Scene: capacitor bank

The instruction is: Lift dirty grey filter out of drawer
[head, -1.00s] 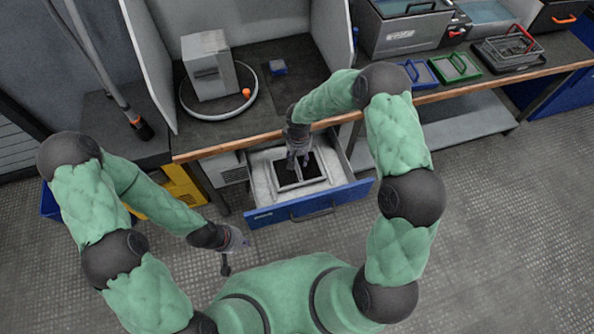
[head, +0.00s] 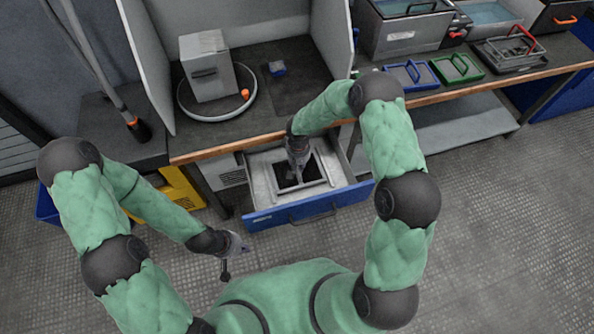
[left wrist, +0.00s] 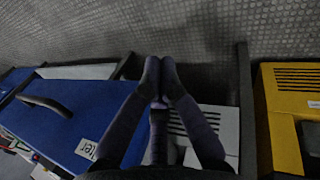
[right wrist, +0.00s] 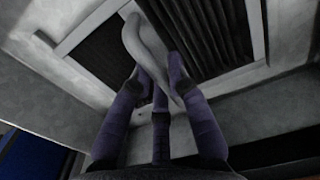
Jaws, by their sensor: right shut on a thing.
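The blue-fronted drawer (head: 262,217) is pulled out below the bench. The dirty grey filter (head: 329,173), a light frame with dark pleats, shows in the drawer opening. Its pleats and frame also fill much of the right wrist view (right wrist: 210,35). My right gripper (head: 297,171) reaches down over the filter from above. In the right wrist view (right wrist: 160,82) it is shut on the filter's curved grey handle. I cannot tell how far the filter is off the drawer floor. My left gripper (head: 232,262) hangs empty left of the drawer, fingertips together in the left wrist view (left wrist: 160,76).
A grey box (head: 208,75) stands on a round turntable (head: 205,115) between booth walls. Blue (head: 408,76) and green (head: 457,68) framed filters lie on the bench at right. A yellow case (head: 176,195) is under the bench. The floor before the drawer is clear.

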